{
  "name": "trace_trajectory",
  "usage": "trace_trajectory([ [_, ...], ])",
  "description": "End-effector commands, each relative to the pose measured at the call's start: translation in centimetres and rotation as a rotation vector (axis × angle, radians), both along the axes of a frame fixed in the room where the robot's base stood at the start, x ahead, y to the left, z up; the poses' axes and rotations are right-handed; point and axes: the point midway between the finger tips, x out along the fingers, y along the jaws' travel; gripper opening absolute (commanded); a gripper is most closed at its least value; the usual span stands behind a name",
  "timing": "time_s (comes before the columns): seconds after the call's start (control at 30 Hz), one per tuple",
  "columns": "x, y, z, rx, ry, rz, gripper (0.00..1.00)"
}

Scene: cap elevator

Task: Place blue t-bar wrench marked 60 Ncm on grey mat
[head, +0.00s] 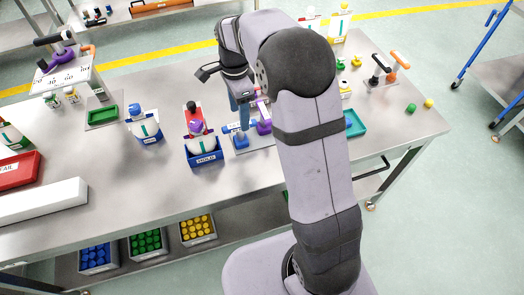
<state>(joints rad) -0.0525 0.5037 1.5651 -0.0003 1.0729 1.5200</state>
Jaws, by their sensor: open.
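My gripper (242,100) points down over the middle of the table, partly hidden by my own arm; its jaws are open. A blue tool (241,140), apparently the blue t-bar wrench, is directly below the gripper, with its base on the grey mat (262,140). Its upper part merges with the gripper in the picture, and I cannot read its marking or tell whether the jaws touch it. A purple tool (264,127) stands close to its right on the same mat. My arm hides the mat's right side.
A blue HOLD bin (208,157) with a bottle stands left of the mat. Another bottle (145,125) and a green tray (102,115) are farther left. A teal tray (356,124) lies right of my arm. Black and orange T-handled tools (382,70) stand at the back right.

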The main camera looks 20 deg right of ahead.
Motion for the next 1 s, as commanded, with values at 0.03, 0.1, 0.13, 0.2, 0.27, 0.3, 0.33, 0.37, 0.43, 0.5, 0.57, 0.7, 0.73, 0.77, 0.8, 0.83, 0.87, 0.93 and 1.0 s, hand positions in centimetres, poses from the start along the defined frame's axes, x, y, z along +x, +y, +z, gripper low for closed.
trace_trajectory([
  [0.03, -1.0, -0.2, 0.2, 0.000, -0.001, 0.057, 0.54],
  [0.1, -2.6, -0.4, 0.2, 0.000, 0.000, 0.170, 0.54],
  [0.13, -3.4, -0.6, 0.2, 0.000, -0.001, 0.225, 0.54],
  [0.2, -5.6, -0.9, 0.2, -0.001, -0.001, 0.371, 0.54],
  [0.27, -7.8, -1.2, 0.0, 0.000, -0.002, 0.509, 0.54],
  [0.3, -9.3, -1.4, -0.1, 0.000, -0.002, 0.603, 0.54],
  [0.33, -10.4, -1.5, -0.3, 0.000, -0.001, 0.674, 0.54],
  [0.37, -11.5, -1.6, -0.5, -0.001, -0.003, 0.743, 0.54],
  [0.43, -14.2, -1.8, -0.9, -0.001, -0.002, 0.902, 0.54],
  [0.5, -16.6, -2.0, -1.5, -0.001, -0.002, 1.047, 0.54],
  [0.57, -18.4, -2.1, -1.9, -0.002, -0.002, 1.157, 0.54],
  [0.7, -21.7, -2.3, -2.9, -0.001, -0.002, 1.349, 0.54],
  [0.73, -22.1, -2.4, -3.0, -0.002, -0.001, 1.378, 0.54],
  [0.77, -22.6, -2.4, -3.1, 0.000, -0.001, 1.403, 0.54],
  [0.8, -23.0, -2.4, -3.3, 0.000, -0.001, 1.429, 0.54],
  [0.83, -23.2, -2.4, -3.4, 0.000, -0.001, 1.443, 0.54],
  [0.87, -23.4, -2.4, -3.4, -0.001, -0.001, 1.456, 0.54],
  [0.93, -23.6, -2.4, -3.5, 0.000, -0.001, 1.470, 0.54],
  [1.0, -23.7, -2.4, -3.5, 0.000, -0.001, 1.475, 0.54],
])
